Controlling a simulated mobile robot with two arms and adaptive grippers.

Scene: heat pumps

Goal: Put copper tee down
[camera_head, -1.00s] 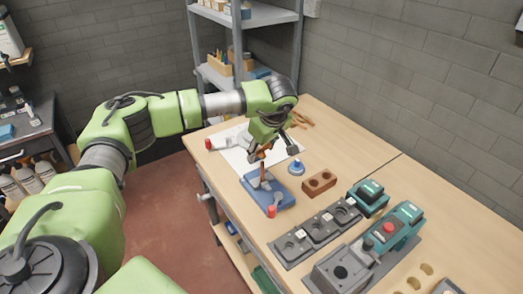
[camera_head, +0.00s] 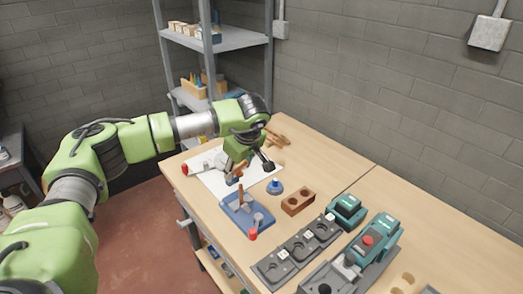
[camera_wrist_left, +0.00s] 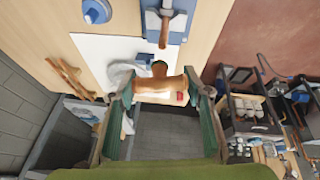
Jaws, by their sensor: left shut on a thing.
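The copper tee (camera_wrist_left: 160,88) is between the two fingers of my left gripper (camera_wrist_left: 162,100) in the left wrist view, its branch pointing up in the picture. In the head view my left gripper (camera_head: 250,173) is shut on the tee (camera_head: 237,172), above the workbench near the white sheet (camera_head: 213,182). The sheet also shows in the left wrist view (camera_wrist_left: 96,48). I cannot tell how high the tee is above the bench. My right gripper is in neither view.
In front of the gripper is a blue tray (camera_head: 236,219) with a copper piece standing up from it. A blue round item (camera_head: 275,188) and a brown block with holes (camera_head: 297,202) lie to its right. Teal and grey devices (camera_head: 372,246) fill the front right. Wooden pieces (camera_head: 279,139) lie behind.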

